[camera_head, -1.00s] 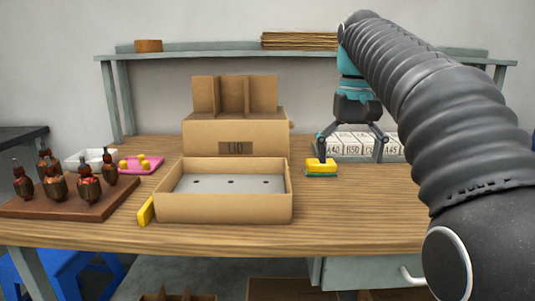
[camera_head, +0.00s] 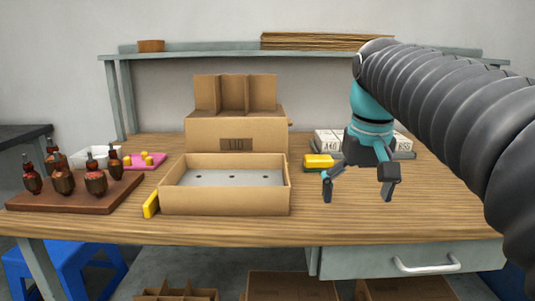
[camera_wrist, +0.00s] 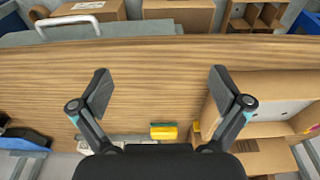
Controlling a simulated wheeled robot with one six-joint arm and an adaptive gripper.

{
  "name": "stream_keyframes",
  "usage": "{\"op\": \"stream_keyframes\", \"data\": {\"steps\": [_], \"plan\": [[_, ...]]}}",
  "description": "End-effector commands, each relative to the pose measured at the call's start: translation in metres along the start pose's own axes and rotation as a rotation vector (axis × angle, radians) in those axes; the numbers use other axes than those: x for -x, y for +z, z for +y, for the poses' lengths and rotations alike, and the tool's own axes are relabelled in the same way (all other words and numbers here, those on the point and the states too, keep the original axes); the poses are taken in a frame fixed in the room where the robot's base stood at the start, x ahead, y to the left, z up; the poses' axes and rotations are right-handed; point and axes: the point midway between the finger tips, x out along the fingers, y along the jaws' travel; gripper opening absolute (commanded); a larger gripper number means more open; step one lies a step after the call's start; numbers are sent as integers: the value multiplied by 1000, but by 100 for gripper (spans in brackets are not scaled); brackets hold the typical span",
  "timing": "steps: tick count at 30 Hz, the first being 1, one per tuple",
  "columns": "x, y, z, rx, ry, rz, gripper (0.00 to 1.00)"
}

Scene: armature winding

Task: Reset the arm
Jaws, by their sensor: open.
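My gripper (camera_head: 358,193) is open and empty. It hangs above the bare front-right part of the wooden bench (camera_head: 350,225), to the right of the open cardboard box (camera_head: 225,201). In the wrist view its two fingers (camera_wrist: 160,85) are spread wide with only bench top between them. A yellow block (camera_head: 318,161) rests on the bench behind the gripper, apart from it; it also shows in the wrist view (camera_wrist: 164,132). My arm reaches in from the right and covers part of the bench there.
A labelled box (camera_head: 236,132) stands behind the open box. Several copper armatures stand on a brown board (camera_head: 75,194) at the left. A shelf (camera_head: 250,54) runs along the back.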

Motion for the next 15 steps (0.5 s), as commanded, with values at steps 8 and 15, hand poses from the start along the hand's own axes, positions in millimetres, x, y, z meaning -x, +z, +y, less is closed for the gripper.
{"op": "stream_keyframes", "data": {"steps": [8,15], "plan": [[-57,77,0,0,0,145,100],[-120,139,0,0,0,262,100]]}}
